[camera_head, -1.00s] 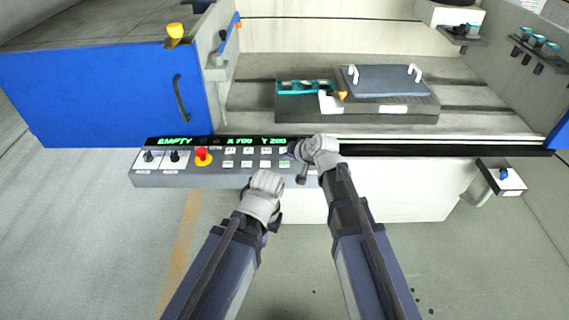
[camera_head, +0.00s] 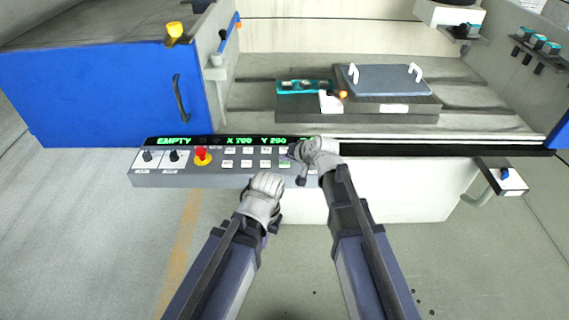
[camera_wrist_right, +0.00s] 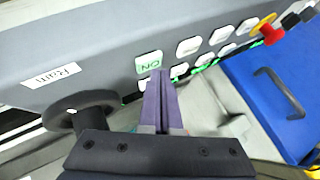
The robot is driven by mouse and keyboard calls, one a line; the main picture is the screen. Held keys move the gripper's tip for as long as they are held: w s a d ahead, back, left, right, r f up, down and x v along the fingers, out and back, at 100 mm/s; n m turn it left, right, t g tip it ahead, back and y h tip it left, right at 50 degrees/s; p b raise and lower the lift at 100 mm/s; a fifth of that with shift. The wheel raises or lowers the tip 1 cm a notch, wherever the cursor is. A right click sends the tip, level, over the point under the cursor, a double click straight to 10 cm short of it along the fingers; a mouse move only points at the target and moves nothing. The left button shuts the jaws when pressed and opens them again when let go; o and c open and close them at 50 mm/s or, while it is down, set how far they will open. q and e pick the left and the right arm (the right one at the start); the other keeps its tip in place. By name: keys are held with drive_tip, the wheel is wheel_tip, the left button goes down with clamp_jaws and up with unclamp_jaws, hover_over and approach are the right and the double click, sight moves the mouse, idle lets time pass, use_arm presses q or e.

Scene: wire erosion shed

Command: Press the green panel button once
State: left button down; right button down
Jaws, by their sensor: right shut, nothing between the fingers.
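The green panel button (camera_wrist_right: 149,63), a pale key with green "ON" lettering, is on the grey control panel (camera_head: 200,179). In the head view it appears as a small greenish key (camera_head: 285,163) at the right end of the lower key row. My right gripper (camera_wrist_right: 160,74) is shut and empty. Its fingertips overlap the button's lower right corner in the wrist view; I cannot tell whether they touch it. In the head view my right gripper (camera_head: 293,154) is at the panel's right end. My left gripper (camera_head: 264,183) is low in front of the panel, its fingers hidden.
A red stop button (camera_head: 202,156) and two black knobs sit at the panel's left. Several white keys (camera_head: 247,163) adjoin the green one. A dark round knob (camera_wrist_right: 80,108) is left of my right fingers. A blue door (camera_head: 90,95) stands behind left; a plate (camera_head: 382,79) lies on the machine bed.

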sight(286, 165)
drive_tip(key=shift+f+b, duration=0.4)
idle(0.4)
drive_tip(key=shift+r, duration=0.1)
drive_tip(key=shift+r+p, duration=0.7)
drive_tip(key=shift+p, duration=0.1)
wheel_tip(286, 165, up, 5)
drive_tip(key=p, duration=0.5)
drive_tip(key=shift+r, duration=0.1)
idle(0.6)
